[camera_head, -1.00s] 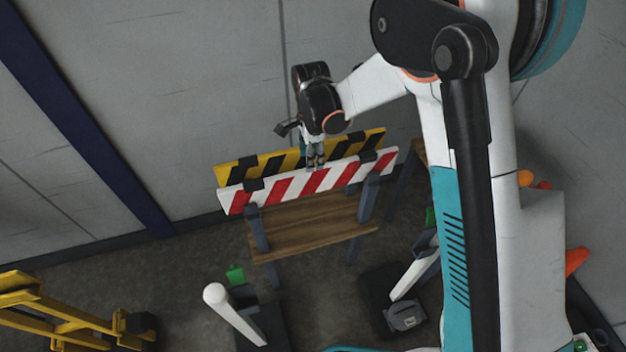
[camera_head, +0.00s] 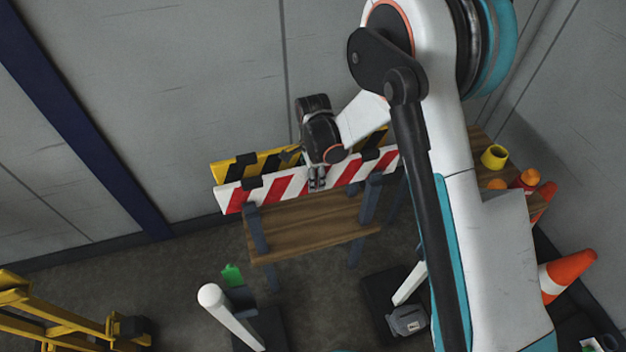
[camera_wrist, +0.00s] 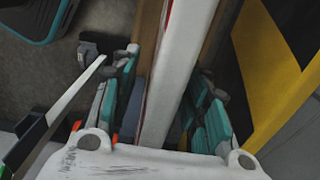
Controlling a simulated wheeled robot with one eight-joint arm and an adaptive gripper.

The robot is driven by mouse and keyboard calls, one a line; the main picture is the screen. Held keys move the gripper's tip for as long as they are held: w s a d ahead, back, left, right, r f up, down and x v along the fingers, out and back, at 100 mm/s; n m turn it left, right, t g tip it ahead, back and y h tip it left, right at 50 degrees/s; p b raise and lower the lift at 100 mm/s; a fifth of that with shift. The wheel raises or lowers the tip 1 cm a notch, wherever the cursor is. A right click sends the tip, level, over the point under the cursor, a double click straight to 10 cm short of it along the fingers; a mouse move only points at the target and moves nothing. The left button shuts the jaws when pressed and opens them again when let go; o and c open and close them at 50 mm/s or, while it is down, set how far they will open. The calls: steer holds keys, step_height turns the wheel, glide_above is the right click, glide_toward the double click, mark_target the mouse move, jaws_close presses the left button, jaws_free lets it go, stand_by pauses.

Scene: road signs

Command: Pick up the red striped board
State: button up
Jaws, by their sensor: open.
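The red and white striped board (camera_head: 284,187) stands on edge along the front of a wooden rack, in dark holders. In the head view my gripper (camera_head: 317,184) is at the board's upper edge, a little right of its middle. In the wrist view the board's pale top edge (camera_wrist: 184,62) runs between my open fingers (camera_wrist: 170,100), one on each side. Whether either finger touches it, I cannot tell. A yellow and black striped board (camera_head: 236,168) stands just behind it; it also shows at the right of the wrist view (camera_wrist: 277,75). My wrist hides part of both boards.
The rack has a wooden shelf (camera_head: 312,228) below the boards. A grey wall (camera_head: 200,70) is close behind. Orange cones (camera_head: 568,272) and a yellow cup (camera_head: 494,157) are at the right. A white post (camera_head: 230,315) stands in front, and a yellow frame (camera_head: 55,315) at lower left.

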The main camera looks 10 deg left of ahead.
jaws_close()
steer(key=shift+r, duration=0.1)
step_height(320, 180, up, 20)
steer(key=p, duration=0.5)
steer(key=shift+p, duration=0.35)
